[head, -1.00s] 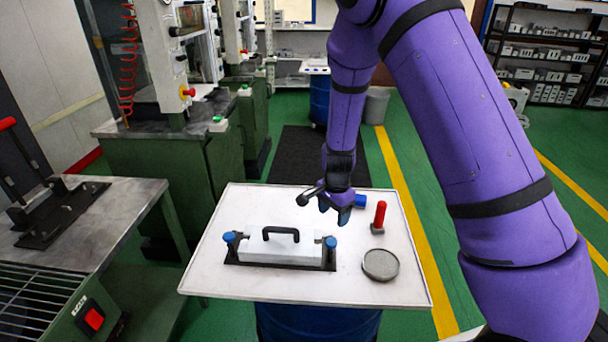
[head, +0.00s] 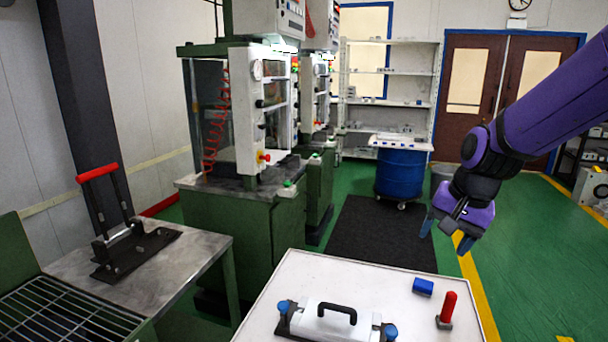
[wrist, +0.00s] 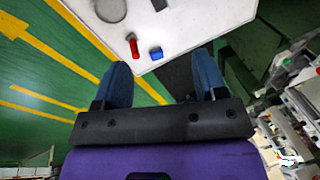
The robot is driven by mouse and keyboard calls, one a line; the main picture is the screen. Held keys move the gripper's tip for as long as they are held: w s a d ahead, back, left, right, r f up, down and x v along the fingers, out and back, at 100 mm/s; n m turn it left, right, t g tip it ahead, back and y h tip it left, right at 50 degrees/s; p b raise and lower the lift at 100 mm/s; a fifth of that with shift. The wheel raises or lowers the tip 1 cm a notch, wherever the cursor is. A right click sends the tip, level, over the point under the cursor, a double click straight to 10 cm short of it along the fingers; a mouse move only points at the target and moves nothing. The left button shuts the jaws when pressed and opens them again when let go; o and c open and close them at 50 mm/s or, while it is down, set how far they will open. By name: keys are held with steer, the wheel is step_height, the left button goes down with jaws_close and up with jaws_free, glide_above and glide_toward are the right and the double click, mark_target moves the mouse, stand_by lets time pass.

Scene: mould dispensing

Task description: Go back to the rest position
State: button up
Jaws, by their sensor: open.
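My gripper (head: 446,232) hangs in the air beyond the far right corner of the white table, at the end of my purple arm. In the wrist view its two blue fingers (wrist: 163,85) are spread wide with nothing between them. On the white table (head: 300,278) stand a white mould with a black handle (head: 335,322), a blue block (head: 423,287) and a red-handled tool (head: 447,308). The red tool (wrist: 133,45) and blue block (wrist: 156,53) also show in the wrist view, apart from the fingers. The round grey dish (wrist: 111,8) is partly cut off there.
Green press machines (head: 250,210) stand at the left behind the table. A metal bench (head: 185,245) with a red-handled lever fixture (head: 125,240) is at the far left. A blue drum (head: 399,175) stands at the back. Green floor (head: 540,260) is clear at the right.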

steer(key=s+d+r+n+t+h, duration=0.1)
steer(key=s+d+r+n, duration=0.1)
steer(key=s+r, duration=0.3)
steer(key=s+d+r+n+t, duration=0.1)
steer(key=s+r+n, duration=0.3)
steer(key=s, duration=1)
steer(key=shift+s+d+r+t+h, duration=0.2)
steer(key=shift+d+r+t+h, duration=0.3)
steer(key=shift+r, duration=0.4)
